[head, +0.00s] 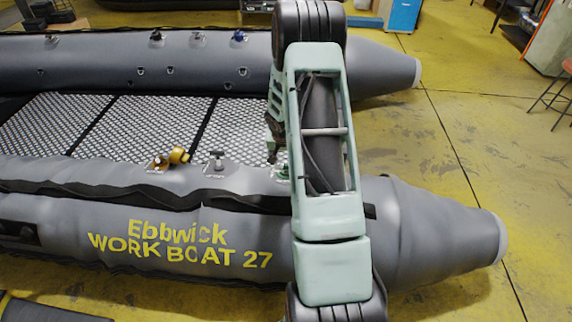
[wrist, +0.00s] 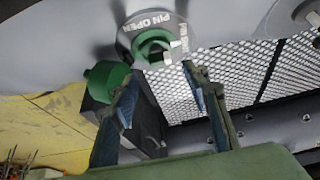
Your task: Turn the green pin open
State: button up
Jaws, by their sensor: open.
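The green pin (wrist: 155,44) shows in the wrist view at the top middle. It sits in a round grey plate lettered "PIN OPEN" on the boat's grey tube, with more lettering at the plate's right side that I cannot fully read. A green cap (wrist: 105,80) hangs beside it, to the lower left. My gripper (wrist: 160,70) is open and empty, its two fingers apart just below the pin in the picture; I see no contact. In the head view a bit of green (head: 281,172) shows on the near tube, mostly hidden by my arm.
The grey boat's near tube (head: 180,245) carries a yellow-capped fitting (head: 178,155) and a grey fitting (head: 217,160) left of my arm. The far tube (head: 100,58) has a blue fitting (head: 239,36). The patterned boat floor (head: 140,125) between the tubes is clear.

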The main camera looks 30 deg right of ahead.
jog(key=b+x, duration=0.1)
jog(key=x, duration=0.5)
jog(key=shift+w+f, duration=0.1)
jog(key=shift+w, duration=0.05)
jog(key=c, duration=1.2)
jog(key=shift+o, duration=0.2)
